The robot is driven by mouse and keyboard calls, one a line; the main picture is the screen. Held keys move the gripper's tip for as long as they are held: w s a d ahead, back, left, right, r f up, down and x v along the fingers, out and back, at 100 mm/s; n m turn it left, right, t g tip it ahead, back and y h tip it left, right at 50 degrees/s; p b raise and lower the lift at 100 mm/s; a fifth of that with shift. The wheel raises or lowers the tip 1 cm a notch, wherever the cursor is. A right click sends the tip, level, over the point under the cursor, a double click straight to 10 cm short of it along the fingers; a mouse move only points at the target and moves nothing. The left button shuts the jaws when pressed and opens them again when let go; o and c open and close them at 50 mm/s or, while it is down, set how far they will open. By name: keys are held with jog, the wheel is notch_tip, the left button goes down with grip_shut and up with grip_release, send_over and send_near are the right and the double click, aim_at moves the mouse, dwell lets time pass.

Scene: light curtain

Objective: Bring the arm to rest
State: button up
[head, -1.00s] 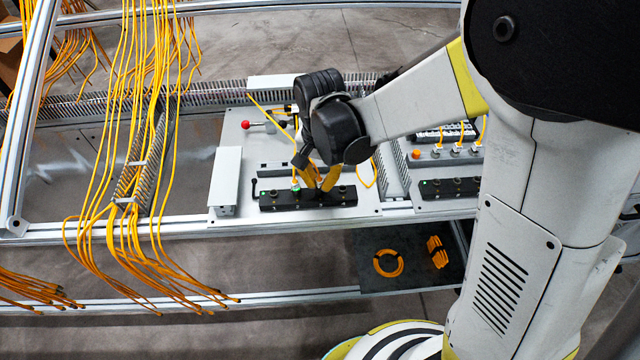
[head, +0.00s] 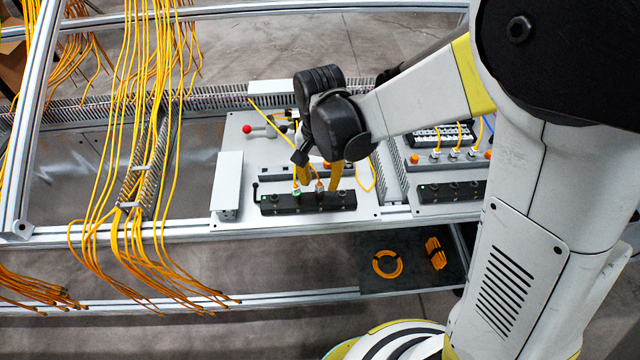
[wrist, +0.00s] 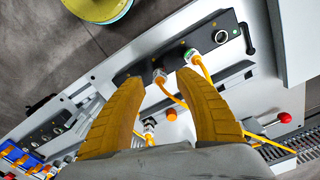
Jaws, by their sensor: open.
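My gripper (head: 319,185) is above a black socket block (head: 345,200) on the white panel (head: 240,150). Its two yellow fingers are spread apart and point down. In the wrist view my gripper (wrist: 161,78) has a plug with an orange cable (wrist: 159,77) between its fingertips, with gaps on both sides. That plug sits at the block. A second plug with a green ring (wrist: 190,54) sits beside it, just past the right finger. The dark wrist housing hides part of the panel behind it in the head view.
Yellow cables hang in bundles (head: 130,130) at the left. A red-knobbed lever (head: 247,129) and a white upright cover (head: 228,182) stand near the gripper. A second socket block (head: 450,190) is to the right. A lower shelf (head: 375,245) holds an orange cable coil (head: 387,264).

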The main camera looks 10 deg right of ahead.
jog(key=shift+r+p, duration=1.4)
jog(key=shift+r, duration=0.8)
jog(key=shift+c, duration=0.2)
notch_tip(320, 180, up, 4)
jog(key=n+p, duration=0.3)
jog(key=p, duration=0.2)
jog(key=shift+r+p, duration=0.15)
jog(key=shift+p, duration=0.15)
jog(key=n, duration=0.2)
jog(key=f+n, duration=0.1)
jog(key=n, duration=0.1)
jog(key=shift+f+n, duration=0.1)
jog(key=shift+n, duration=0.3)
notch_tip(320, 180, down, 10)
jog(key=b, duration=0.9)
